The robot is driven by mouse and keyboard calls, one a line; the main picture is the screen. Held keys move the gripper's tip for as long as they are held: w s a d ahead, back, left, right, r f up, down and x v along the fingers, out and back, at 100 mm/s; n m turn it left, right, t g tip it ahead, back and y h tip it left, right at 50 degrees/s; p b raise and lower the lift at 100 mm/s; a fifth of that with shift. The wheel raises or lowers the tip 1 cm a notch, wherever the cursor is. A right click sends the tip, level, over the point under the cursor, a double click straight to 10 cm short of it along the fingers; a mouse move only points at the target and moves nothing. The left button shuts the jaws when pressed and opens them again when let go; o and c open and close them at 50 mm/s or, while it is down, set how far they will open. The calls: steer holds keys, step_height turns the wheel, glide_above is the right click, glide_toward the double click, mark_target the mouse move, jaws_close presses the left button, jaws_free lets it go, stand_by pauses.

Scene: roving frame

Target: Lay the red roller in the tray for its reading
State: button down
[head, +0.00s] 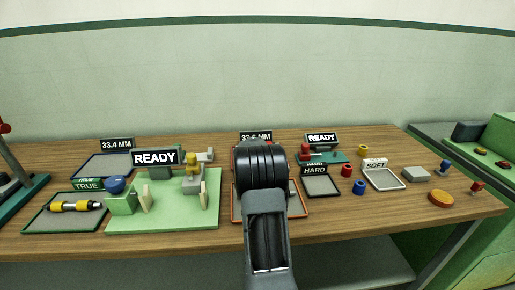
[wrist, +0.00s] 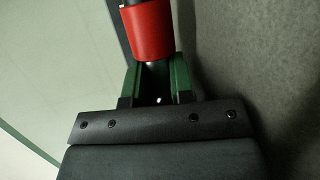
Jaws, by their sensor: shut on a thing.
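The red roller (wrist: 150,32), on a dark shaft, shows at the top of the wrist view. My gripper (wrist: 157,78) is shut on its shaft between green fingers. In the head view my arm hides the gripper and roller. A blue-rimmed tray (head: 80,172) stands empty under a "33.4 mm" display (head: 116,144). A red-rimmed tray (head: 301,212) lies mostly behind my arm, below another partly hidden display (head: 256,136); its contents cannot be told. A green-rimmed tray (head: 36,222), marked "TRUE", holds a yellow-ended roller (head: 57,207).
A green fixture (head: 180,215) with a blue knob and a "READY" sign stands left of my arm. Right of it are a red-and-teal device (head: 328,156), a "HARD" tray (head: 320,187), a "SOFT" tray (head: 385,180) and several small coloured pieces.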

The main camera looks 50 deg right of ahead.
steer(key=c, duration=1)
jaws_free()
steer(key=shift+f, duration=0.15)
steer(key=r+p, duration=0.2)
steer(key=p, duration=0.1)
steer(key=shift+a, duration=0.1)
steer(key=v, duration=0.4)
steer(key=b+v, duration=0.1)
steer(key=v, duration=0.2)
steer(key=b+v, duration=0.1)
steer(key=v, duration=0.3)
steer(key=shift+s+a+f, duration=0.2)
steer(key=shift+s+a, duration=0.1)
steer(key=shift+s, duration=0.05)
